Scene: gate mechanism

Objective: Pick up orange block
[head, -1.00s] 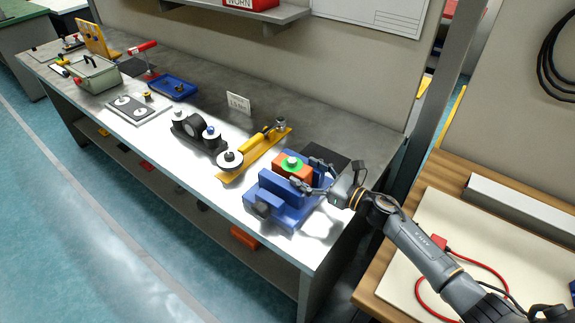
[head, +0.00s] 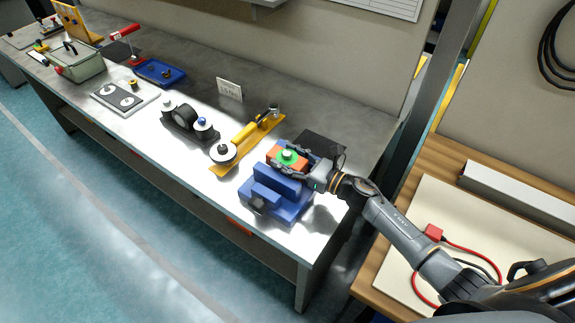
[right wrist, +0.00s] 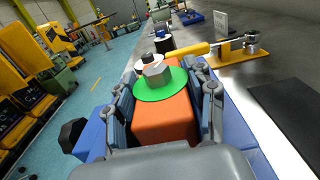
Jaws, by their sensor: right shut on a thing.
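The orange block (head: 274,163) sits at the blue vise-like fixture (head: 275,197) near the right end of the grey workbench. A green disc with a grey hex nut is on top of the block. My right gripper (head: 292,160) is at the block from the right. In the right wrist view the orange block (right wrist: 162,122) lies between the two fingers of my right gripper (right wrist: 166,108), which are shut on it. The block's underside is hidden, so I cannot tell whether it touches the fixture. My left gripper is not in view.
A yellow lever tool (head: 240,145) lies just left of the fixture, and a black pad (head: 320,145) behind it. Further left are a black roller mount (head: 188,124), a grey plate (head: 123,98) and a blue tray (head: 160,72). A wooden table (head: 430,165) stands at right.

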